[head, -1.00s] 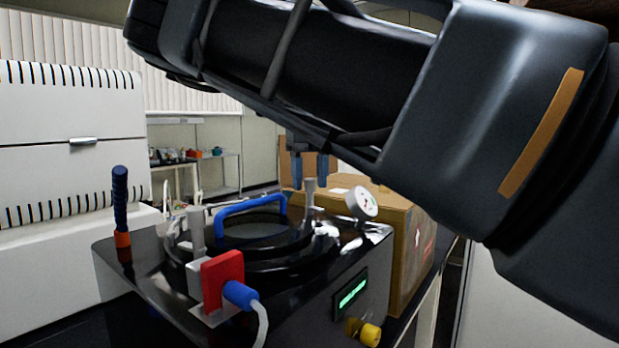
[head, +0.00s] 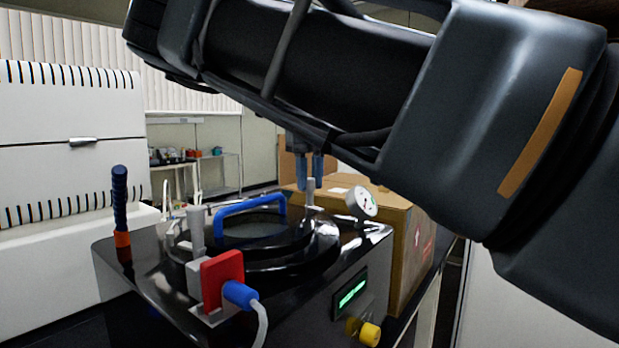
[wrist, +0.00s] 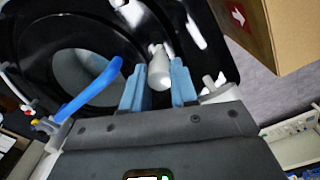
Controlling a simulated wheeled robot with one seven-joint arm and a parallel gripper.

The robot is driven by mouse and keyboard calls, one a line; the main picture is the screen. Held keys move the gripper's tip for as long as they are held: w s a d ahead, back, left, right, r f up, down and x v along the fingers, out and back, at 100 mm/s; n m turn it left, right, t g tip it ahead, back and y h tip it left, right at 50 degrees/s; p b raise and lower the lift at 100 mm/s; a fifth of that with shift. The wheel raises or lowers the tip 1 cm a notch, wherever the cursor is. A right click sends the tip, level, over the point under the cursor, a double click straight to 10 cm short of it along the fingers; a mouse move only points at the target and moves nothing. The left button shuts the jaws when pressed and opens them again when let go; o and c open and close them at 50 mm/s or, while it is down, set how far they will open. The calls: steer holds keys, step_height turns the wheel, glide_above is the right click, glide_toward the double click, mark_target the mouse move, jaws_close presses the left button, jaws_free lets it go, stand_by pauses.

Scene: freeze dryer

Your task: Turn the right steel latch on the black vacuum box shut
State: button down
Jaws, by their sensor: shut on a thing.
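The black vacuum box (head: 150,290) stands in front of me with its round lid and blue handle (head: 240,207) on top. The right steel latch (head: 310,191) is a small upright grey post at the lid's right far side; it also shows in the wrist view (wrist: 158,66). My gripper (head: 311,184) points down at it, with its two blue fingers on either side of the post. In the wrist view my gripper (wrist: 160,82) has the post between its fingers, shut on it. The latch's lower end is partly hidden.
A left steel latch (head: 196,225), a red block with a blue plug (head: 222,280) and a blue-and-orange post (head: 121,205) are on the box. A pressure gauge (head: 362,203) stands right of the latch. A cardboard box (head: 405,250) sits close behind on the right.

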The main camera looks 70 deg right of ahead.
steer(key=m+p, duration=0.2)
steer(key=m, duration=0.2)
steer(key=shift+r+m, duration=0.1)
steer(key=shift+m, duration=0.2)
steer(key=m+p, duration=0.1)
steer(key=m, duration=0.3)
steer(key=shift+m+p, duration=0.3)
steer(key=m+p, duration=0.1)
steer(key=m, duration=0.3)
steer(key=shift+m, duration=0.3)
steer(key=shift+m+p, duration=0.35)
steer(key=shift+m, duration=1.65)
steer(key=c, duration=0.9)
jaws_free()
